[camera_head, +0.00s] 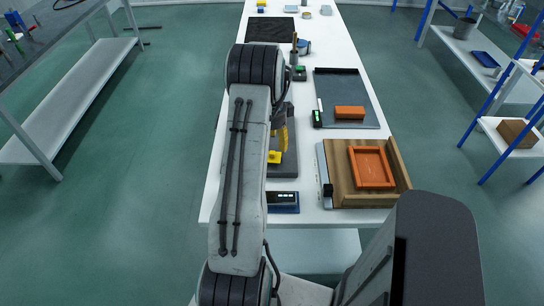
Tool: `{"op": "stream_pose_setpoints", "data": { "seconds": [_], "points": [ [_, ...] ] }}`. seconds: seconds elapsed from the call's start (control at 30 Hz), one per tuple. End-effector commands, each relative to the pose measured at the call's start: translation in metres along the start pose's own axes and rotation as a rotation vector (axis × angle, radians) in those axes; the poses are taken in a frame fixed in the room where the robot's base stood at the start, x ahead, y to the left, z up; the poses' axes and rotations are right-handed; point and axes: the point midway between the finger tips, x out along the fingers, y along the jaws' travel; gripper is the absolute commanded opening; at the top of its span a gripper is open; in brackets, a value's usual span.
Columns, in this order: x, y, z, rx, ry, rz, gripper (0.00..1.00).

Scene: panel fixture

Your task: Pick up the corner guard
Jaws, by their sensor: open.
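A yellow piece (274,157), which may be the corner guard, shows at the right edge of my arm, on a dark grey mat or tray (288,168) on the white table. More yellow shows just above it; I cannot tell whether it is one part. My arm link covers the left side of this area. My gripper (284,118) shows only in part as a dark shape beside the link, above the yellow piece in the picture. It is open; its fingertips are not clearly visible, and no held thing shows.
A wooden fixture (398,170) with an orange frame (371,168) stands at the near right of the table (310,205). Behind it an orange block (349,112) lies on a grey panel (362,88). A small display device (284,198) sits at the front. Shelves flank the open floor.

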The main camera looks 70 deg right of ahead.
Motion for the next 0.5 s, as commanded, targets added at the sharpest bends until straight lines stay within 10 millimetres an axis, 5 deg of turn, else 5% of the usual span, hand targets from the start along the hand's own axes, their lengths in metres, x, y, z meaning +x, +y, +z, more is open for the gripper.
{"op": "stream_pose_setpoints", "data": {
  "seconds": [0.5],
  "points": [
    [0.049,-0.004,-0.004,-0.003,0.000,0.004,0.59]
  ]
}}
